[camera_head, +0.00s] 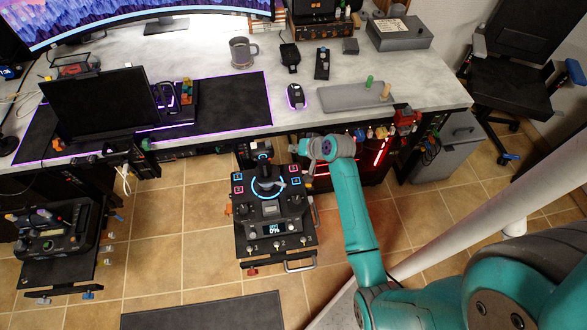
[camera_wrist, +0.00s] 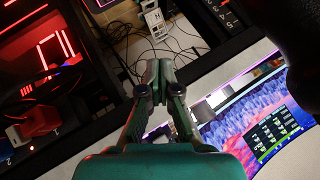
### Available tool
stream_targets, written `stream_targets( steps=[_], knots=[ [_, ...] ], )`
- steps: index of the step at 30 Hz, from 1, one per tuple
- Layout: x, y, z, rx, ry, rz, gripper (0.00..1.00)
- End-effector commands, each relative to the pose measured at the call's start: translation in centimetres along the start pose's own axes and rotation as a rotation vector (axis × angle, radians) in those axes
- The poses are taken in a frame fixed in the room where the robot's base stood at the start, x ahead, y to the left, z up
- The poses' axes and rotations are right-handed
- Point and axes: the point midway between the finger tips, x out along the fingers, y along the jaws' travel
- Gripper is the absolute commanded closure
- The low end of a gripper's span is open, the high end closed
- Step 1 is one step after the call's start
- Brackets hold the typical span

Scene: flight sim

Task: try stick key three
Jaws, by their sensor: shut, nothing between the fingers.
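The flight stick panel (camera_head: 262,242) is a dark box below the desk's front edge in the head view. Its black stick (camera_head: 266,172) stands inside a blue-lit ring. Small pink- and blue-lit square keys lie on both sides of the ring, including a pink key (camera_head: 294,169) and a blue key (camera_head: 296,181) at right. Key numbers are too small to read. My gripper (camera_head: 296,147) is above and right of the stick, apart from the panel keys. In the wrist view my gripper (camera_wrist: 157,72) has its fingertips together, with nothing between them. The panel is not recognisable there.
The desk (camera_head: 214,58) runs behind the panel. A red-lit computer case (camera_head: 376,157) stands under it, right of my gripper; it also shows in the wrist view (camera_wrist: 62,50). Another control panel (camera_head: 50,228) is at far left. Tiled floor (camera_head: 160,235) lies open between the panels.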

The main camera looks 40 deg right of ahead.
Motion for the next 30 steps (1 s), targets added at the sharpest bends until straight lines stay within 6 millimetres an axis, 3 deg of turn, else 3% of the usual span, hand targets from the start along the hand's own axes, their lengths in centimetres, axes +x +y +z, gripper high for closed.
stream_targets(
  steps=[14, 30],
  knots=[
    [0.4, 0.3, 0.3, 0.002, -0.002, 0.000, 1.00],
    [4.7, 3.4, 3.5, 0.002, -0.003, 0.000, 1.00]
  ],
)
